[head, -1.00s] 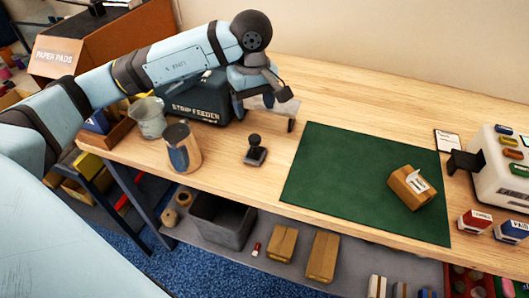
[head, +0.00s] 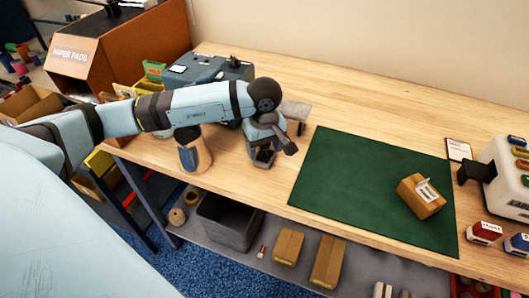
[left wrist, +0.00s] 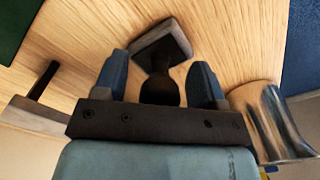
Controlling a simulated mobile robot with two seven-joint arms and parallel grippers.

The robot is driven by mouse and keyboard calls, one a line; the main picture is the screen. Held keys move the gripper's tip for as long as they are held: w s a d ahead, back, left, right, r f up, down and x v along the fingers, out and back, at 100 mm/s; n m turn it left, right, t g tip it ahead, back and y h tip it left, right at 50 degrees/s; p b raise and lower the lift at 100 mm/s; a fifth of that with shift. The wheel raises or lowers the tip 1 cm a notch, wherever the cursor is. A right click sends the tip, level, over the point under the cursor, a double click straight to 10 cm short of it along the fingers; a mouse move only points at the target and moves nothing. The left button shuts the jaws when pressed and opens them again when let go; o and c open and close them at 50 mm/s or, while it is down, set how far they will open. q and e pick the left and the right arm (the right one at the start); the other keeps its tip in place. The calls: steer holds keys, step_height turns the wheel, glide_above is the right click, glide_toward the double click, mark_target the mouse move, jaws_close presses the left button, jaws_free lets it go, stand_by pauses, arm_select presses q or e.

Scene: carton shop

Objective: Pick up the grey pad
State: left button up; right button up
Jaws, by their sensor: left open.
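A small grey square pad with a dark round knob (left wrist: 165,42) lies on the wooden table; I take it as the grey pad. In the head view it shows partly under my left gripper (head: 262,152), at the left of the green mat. In the left wrist view the knob is between the two blue fingers of my left gripper (left wrist: 160,82). The fingers are open, with gaps beside the knob; I cannot tell whether they touch it. My right gripper is not in view.
A metal cup (head: 193,150) stands close left of the pad; it also shows in the left wrist view (left wrist: 272,118). A grey bracket-like stand (head: 296,112) is close behind. The green mat (head: 345,180) bears a small carton (head: 420,197). Much of the mat is clear.

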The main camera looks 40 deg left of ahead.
arm_select(q)
steer(key=c, duration=1)
step_height(320, 180, up, 20)
